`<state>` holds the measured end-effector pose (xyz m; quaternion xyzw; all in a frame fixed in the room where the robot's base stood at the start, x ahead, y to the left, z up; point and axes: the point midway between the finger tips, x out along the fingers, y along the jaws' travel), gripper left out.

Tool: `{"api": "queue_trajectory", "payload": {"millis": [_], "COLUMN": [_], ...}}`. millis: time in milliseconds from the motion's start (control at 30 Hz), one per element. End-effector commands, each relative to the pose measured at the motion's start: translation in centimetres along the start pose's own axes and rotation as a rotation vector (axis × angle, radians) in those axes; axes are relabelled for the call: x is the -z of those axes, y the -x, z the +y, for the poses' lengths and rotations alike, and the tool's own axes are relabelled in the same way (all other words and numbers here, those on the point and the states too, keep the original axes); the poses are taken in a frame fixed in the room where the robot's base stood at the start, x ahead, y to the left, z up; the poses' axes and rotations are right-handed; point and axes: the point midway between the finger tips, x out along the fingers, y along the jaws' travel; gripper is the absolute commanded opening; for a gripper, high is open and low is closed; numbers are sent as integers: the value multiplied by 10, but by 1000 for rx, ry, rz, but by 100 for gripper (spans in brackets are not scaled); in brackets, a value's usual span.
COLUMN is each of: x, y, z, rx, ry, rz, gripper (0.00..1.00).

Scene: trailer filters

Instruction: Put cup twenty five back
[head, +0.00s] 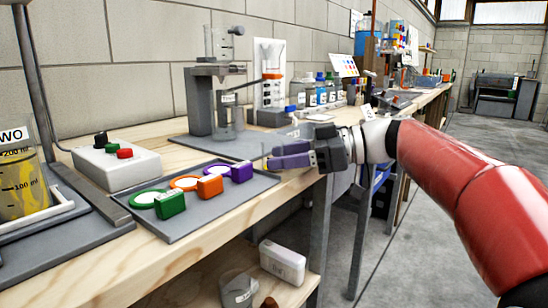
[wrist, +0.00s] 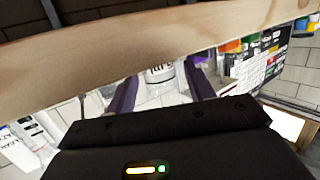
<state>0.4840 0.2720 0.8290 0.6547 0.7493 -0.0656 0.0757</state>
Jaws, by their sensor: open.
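My gripper (head: 272,158) reaches in from the right over the bench's front edge, its purple fingers pointing left. In the wrist view my gripper (wrist: 162,75) is open, its two purple fingers apart. A clear cup (wrist: 160,72) with a white label shows between them; I cannot tell whether it lies between the fingers or beyond them. Another clear labelled cup (head: 238,288) stands on the lower shelf, partly cut off by the frame. A clear beaker (head: 228,122) with a label sits under the grey stand. No label reads clearly as twenty five.
A grey tray (head: 190,222) holds green (head: 170,204), orange (head: 208,187) and purple (head: 241,171) filter pieces. Left are a white box with knobs (head: 117,163) and a beaker of yellow liquid (head: 22,185). A white box (head: 282,262) sits on the lower shelf. The floor at right is clear.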

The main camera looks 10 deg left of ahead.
Motion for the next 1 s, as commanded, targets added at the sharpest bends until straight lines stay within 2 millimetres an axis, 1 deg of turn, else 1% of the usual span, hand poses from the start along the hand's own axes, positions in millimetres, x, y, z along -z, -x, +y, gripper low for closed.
{"api": "queue_trajectory", "payload": {"millis": [33, 200, 300, 433, 600, 833, 933, 967, 1000], "x": [0, 0, 0, -1, -1, -2, -12, -18, -29], "y": [13, 51, 70, 87, 96, 95, 90, 87, 84], "z": [1, 2, 2, 2, 1, -1, -10, -16, -24], "rx": [-6, -6, -7, -5, -4, -8, -44, -65, -102], "ry": [-1, -1, -2, -2, -1, -13, -100, -145, -218], "rz": [0, 0, 0, 0, 0, -10, -76, -110, -163], "gripper": [53, 53, 53, 53, 53, 53, 53, 53, 53]}}
